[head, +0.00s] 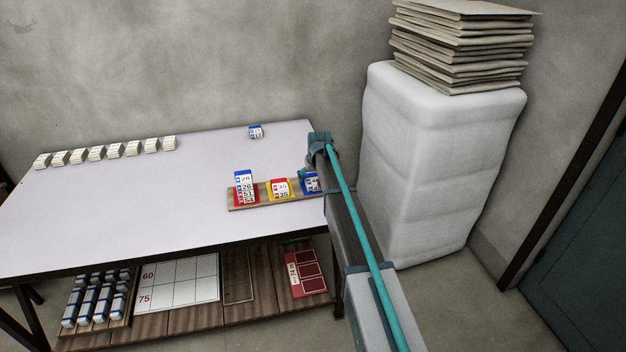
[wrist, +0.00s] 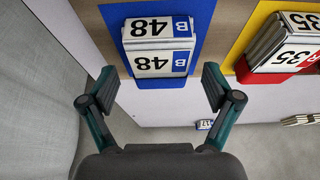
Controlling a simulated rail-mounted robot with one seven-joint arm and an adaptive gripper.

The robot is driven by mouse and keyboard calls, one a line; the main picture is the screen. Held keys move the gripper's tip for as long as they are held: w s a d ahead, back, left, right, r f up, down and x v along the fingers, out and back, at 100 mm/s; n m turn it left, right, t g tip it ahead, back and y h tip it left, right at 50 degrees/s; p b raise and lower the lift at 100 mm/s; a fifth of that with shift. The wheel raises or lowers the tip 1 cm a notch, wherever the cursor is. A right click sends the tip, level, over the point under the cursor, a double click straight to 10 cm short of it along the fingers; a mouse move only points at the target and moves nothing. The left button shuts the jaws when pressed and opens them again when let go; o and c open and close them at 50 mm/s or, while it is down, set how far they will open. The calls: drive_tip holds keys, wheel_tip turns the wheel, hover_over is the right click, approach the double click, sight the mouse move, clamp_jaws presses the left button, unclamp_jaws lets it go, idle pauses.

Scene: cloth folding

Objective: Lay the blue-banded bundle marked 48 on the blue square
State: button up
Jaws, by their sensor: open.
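The white bundle marked 48 (wrist: 152,44) with blue ends lies on the blue square (wrist: 114,14) in the wrist view; two 48 markings show. In the head view this bundle (head: 313,185) is at the right end of a wooden board, partly hidden by my arm. My gripper (wrist: 160,82) is open and empty. Its fingertips appear on either side of the bundle's lower part in the wrist view, with visible gaps. Whether they reach its height I cannot tell. In the head view the fingers are mostly hidden.
The board also has a yellow square with a bundle marked 35 (head: 280,189) and a red square with a stack marked 26 (head: 244,184). Another blue-marked bundle (head: 256,132) lies at the table's back. Several white packets (head: 106,152) line the back left. The table's middle (head: 180,195) is clear.

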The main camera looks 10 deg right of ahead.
drive_tip(key=b+v, duration=0.1)
drive_tip(key=v, duration=1)
